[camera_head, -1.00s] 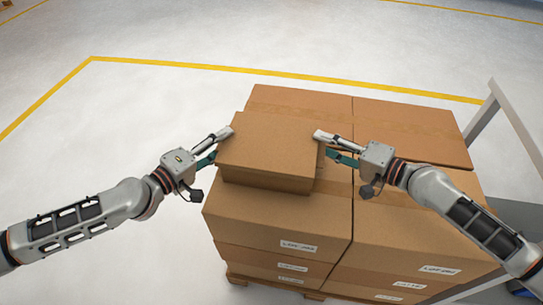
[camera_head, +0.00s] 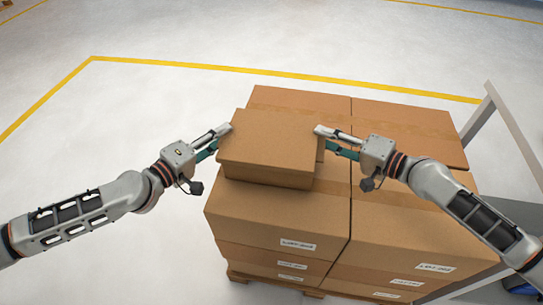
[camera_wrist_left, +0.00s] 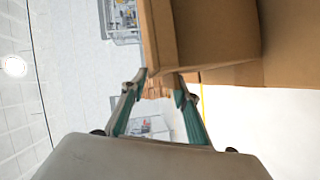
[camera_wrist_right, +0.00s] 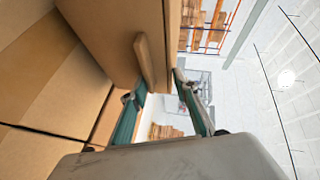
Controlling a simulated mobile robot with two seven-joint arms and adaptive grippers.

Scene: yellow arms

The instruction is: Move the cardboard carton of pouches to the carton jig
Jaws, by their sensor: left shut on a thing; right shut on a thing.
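The cardboard carton (camera_head: 266,143) is a small closed brown box at the left back of a stack of larger boxes; pouches inside are hidden. My left gripper (camera_head: 219,141) is shut on the carton's left side, and the carton edge (camera_wrist_left: 158,40) shows between its fingers in the left wrist view. My right gripper (camera_head: 328,142) is shut on a thin raised strip (camera_wrist_right: 147,60) on the carton's right side. The carton is level, at or just above the box tops; I cannot tell whether it touches them. The carton jig is not identifiable in view.
Large labelled boxes (camera_head: 400,225) are stacked on a wooden pallet (camera_head: 270,286) under the carton. A grey frame (camera_head: 508,120) with a dark surface stands close at the right. Open floor (camera_head: 120,130) with a yellow line lies left and behind.

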